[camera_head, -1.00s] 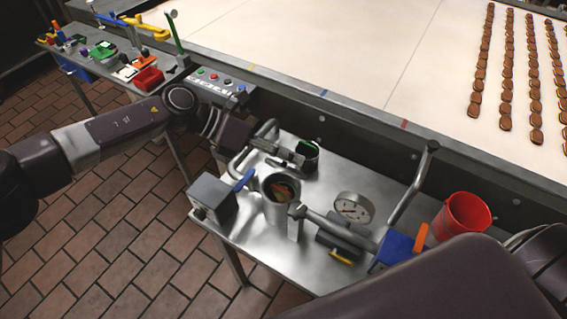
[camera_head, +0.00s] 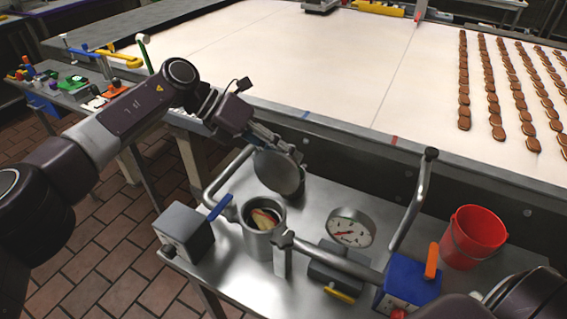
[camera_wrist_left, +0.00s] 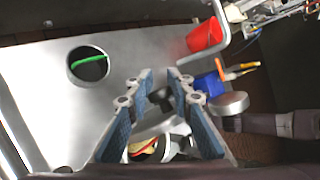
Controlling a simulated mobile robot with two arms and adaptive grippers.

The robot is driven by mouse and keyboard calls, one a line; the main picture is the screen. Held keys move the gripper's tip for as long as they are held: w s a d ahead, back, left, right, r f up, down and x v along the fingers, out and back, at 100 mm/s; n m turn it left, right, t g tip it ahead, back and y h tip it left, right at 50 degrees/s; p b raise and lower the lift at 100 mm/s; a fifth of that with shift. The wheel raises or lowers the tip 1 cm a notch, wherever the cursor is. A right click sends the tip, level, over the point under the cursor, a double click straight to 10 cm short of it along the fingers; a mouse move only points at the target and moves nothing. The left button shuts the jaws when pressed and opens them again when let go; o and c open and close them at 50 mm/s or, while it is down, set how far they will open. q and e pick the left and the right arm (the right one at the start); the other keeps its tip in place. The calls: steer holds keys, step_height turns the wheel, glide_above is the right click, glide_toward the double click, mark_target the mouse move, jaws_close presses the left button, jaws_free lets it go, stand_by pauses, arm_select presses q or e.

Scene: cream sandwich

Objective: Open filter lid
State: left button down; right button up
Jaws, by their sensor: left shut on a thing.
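The filter (camera_head: 262,245) is a metal pot on the steel table, open at the top, with red and pale pieces inside. A round grey lid (camera_head: 279,173) stands tilted on edge above and behind the pot. My left gripper (camera_head: 277,142) is at the lid's upper edge, shut on it. In the left wrist view, the fingers (camera_wrist_left: 160,85) stand apart around a grey part, and the pot's contents (camera_wrist_left: 143,148) show below. I cannot tell whether the lid touches the pot. My right gripper is not in view.
A red bucket (camera_head: 472,238), a gauge (camera_head: 351,228), a blue box (camera_head: 408,288) and a grey box (camera_head: 184,235) with a blue handle surround the pot. A dark round opening (camera_wrist_left: 88,65) with a green strip shows in the wrist view. A conveyor (camera_head: 330,70) lies behind.

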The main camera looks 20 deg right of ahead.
arm_select(q)
steer(key=shift+w+f, duration=0.3)
steer(key=shift+f, duration=0.1)
steer(key=shift+w, duration=0.1)
stand_by(0.3)
steer(key=c, duration=2.1)
jaws_free()
steer(key=o, duration=0.3)
steer(key=shift+w+f, duration=0.15)
steer(key=shift+w, duration=0.05)
steer(key=shift+o, duration=0.2)
steer(key=shift+s+d+r, duration=0.1)
steer(key=shift+s+r, duration=0.05)
steer(key=shift+r, duration=0.05)
steer(key=v, duration=1.2)
